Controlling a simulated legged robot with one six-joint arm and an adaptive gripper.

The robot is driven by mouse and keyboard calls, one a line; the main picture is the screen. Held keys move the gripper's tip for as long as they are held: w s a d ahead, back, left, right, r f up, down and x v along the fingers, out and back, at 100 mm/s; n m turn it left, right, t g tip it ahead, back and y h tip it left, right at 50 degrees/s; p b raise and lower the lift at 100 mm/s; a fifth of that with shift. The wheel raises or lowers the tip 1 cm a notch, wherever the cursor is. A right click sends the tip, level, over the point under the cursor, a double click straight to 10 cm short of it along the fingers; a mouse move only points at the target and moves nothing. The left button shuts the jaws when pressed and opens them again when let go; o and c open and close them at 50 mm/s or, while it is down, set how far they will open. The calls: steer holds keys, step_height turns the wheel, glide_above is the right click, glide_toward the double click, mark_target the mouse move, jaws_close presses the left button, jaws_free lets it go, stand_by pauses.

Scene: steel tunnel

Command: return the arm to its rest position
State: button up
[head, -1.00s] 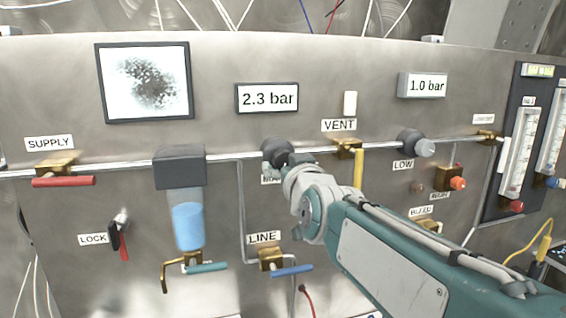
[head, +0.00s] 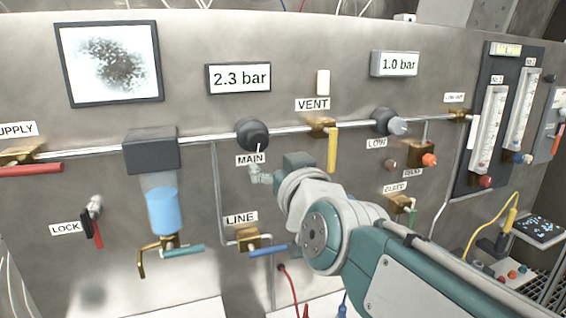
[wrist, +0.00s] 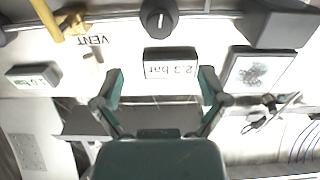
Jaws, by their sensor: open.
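My gripper (head: 262,174) is just below and right of the black MAIN knob (head: 252,135) in the head view, apart from it in the picture. In the wrist view, which is upside down, my gripper (wrist: 161,75) has its two teal fingers spread wide with nothing between them. The MAIN knob also shows in the wrist view (wrist: 158,17), beyond the fingertips. My arm reaches in from the lower right.
The steel panel carries a 2.3 bar display (head: 238,78), a yellow VENT handle (head: 332,150), a LOW knob (head: 388,122), a blue LINE handle (head: 268,250) and a blue-filled bowl (head: 164,208). Flow tubes (head: 489,130) and a small side table (head: 540,228) stand at right.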

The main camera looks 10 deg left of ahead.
steer(key=s+d+f+m+g+h, duration=0.2)
steer(key=s+d+f+g+h, duration=0.1)
steer(key=d+f, duration=0.5)
steer(key=s+d+f+m+g+h, duration=0.1)
steer(key=s+d+f+g+h, duration=0.15)
steer(key=d+f, duration=0.55)
steer(key=s+d+f+m+g+h, duration=0.3)
steer(key=s+d+f+g, duration=0.1)
steer(key=s+d+f, duration=0.5)
steer(key=shift+s+d+f+h, duration=0.15)
steer(key=shift+s+d+h, duration=0.2)
steer(key=shift+s, duration=0.85)
stand_by(1.0)
